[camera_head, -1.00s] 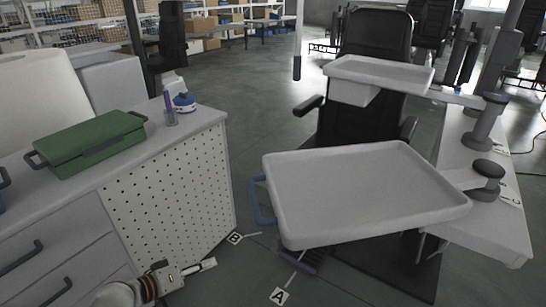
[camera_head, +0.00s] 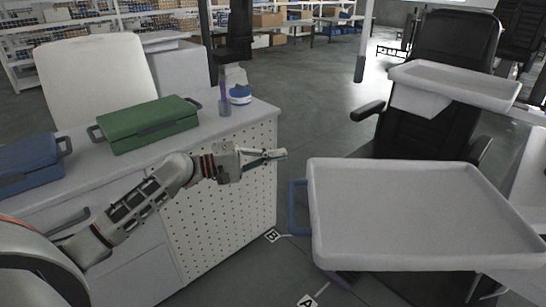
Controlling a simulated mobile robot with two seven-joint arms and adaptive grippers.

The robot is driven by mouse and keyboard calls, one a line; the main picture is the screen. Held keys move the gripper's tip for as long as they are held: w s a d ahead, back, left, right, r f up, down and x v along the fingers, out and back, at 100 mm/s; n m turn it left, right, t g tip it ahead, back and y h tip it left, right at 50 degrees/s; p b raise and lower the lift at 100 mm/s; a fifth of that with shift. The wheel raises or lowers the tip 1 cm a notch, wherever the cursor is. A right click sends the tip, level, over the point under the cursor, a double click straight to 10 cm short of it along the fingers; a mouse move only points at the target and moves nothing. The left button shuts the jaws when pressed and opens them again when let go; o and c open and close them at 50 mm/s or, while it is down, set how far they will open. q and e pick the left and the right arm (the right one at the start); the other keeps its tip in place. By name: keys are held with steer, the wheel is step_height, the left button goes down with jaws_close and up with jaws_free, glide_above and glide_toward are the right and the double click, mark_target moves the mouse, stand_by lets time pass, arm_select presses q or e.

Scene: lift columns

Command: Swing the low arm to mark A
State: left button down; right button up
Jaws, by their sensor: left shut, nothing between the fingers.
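The low arm carries a large white tray (camera_head: 420,262) at the right, with a blue handle (camera_head: 298,207) on its left edge. Mark A (camera_head: 307,301) is a small white floor label at the bottom edge, partly cut off. Mark B (camera_head: 272,236) lies on the floor left of the handle. A smaller, higher white tray (camera_head: 455,79) stands behind. My left gripper (camera_head: 284,154) is shut and empty, in front of the cabinet's corner, above and left of the blue handle and apart from it. The low arm's pivot is out of view. My right gripper is not in view.
A pegboard-sided cabinet (camera_head: 225,205) stands at the left. On it are a green case (camera_head: 150,124), a blue case (camera_head: 28,165) and a blue-and-white item (camera_head: 240,95). A black chair (camera_head: 455,40) stands behind the trays. Open floor lies between cabinet and tray.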

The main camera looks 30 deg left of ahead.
arm_select(q)
steer(key=d+p, duration=0.2)
steer(key=d, duration=0.4)
steer(key=shift+w, duration=0.3)
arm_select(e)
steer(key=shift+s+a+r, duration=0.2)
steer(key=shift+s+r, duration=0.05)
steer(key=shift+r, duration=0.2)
arm_select(q)
steer(key=shift+d, duration=0.1)
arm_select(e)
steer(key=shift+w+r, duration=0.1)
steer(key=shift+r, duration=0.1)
